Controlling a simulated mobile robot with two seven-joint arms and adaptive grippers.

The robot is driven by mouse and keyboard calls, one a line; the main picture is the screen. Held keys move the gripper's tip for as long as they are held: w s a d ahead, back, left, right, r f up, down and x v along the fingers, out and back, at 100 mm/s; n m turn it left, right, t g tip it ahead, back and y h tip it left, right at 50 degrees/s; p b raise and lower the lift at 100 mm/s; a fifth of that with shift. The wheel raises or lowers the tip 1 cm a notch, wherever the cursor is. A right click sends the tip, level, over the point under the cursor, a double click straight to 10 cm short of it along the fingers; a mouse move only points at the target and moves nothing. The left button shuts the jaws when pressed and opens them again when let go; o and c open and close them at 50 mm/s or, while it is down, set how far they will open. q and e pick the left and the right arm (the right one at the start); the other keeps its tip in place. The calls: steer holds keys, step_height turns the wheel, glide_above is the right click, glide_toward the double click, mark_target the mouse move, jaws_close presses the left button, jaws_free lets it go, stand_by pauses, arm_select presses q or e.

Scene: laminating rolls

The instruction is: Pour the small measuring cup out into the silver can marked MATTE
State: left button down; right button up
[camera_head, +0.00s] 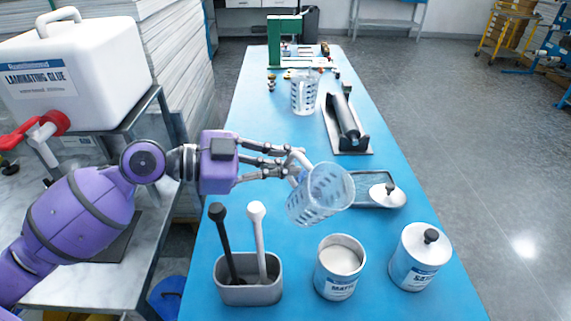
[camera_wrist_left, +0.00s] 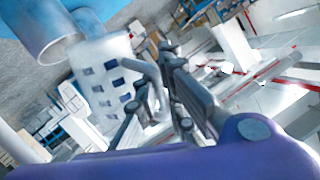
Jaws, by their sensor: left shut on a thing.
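My left gripper (camera_head: 292,163) is shut on the handle of a clear measuring cup (camera_head: 318,196) with dark markings. The cup is held in the air over the blue table, tilted with its mouth up and to the right. I cannot tell how much is in it. In the left wrist view the cup (camera_wrist_left: 103,80) shows beyond the fingers (camera_wrist_left: 160,85). The silver can marked MATTE (camera_head: 338,286) stands open below and nearer than the cup, with pale contents visible inside. The cup is apart from the can. My right gripper is not in view.
A lidded can (camera_head: 413,262) stands right of the MATTE can. A grey holder (camera_head: 250,292) with black and white stirrers stands left. A glue canister (camera_head: 75,70) is left.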

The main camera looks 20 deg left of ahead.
mark_target(290, 182)
arm_select(q)
steer(key=shift+f+n+h+b, duration=0.3)
steer(key=shift+n+h+b, duration=0.2)
steer(key=shift+n+b, duration=0.15)
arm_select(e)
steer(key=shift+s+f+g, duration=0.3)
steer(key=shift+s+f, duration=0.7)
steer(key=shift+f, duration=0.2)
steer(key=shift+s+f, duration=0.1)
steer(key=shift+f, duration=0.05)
arm_select(q)
steer(key=shift+s+d+f+n+t+h+b, duration=0.15)
steer(key=shift+f+n+h+b, duration=0.2)
steer(key=shift+f+b, duration=0.35)
steer(key=shift+d+f+n+t+h+b, duration=0.1)
steer(key=shift+d+f+n+h+b, duration=0.25)
steer(key=shift+b, duration=0.45)
steer(key=shift+s+f+n+t+h+b, duration=0.1)
steer(key=shift+f+n+h+b, duration=0.2)
steer(key=shift+f+b, duration=0.45)
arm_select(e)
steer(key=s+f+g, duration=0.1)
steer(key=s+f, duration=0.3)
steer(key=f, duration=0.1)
arm_select(q)
steer(key=shift+b, duration=0.4)
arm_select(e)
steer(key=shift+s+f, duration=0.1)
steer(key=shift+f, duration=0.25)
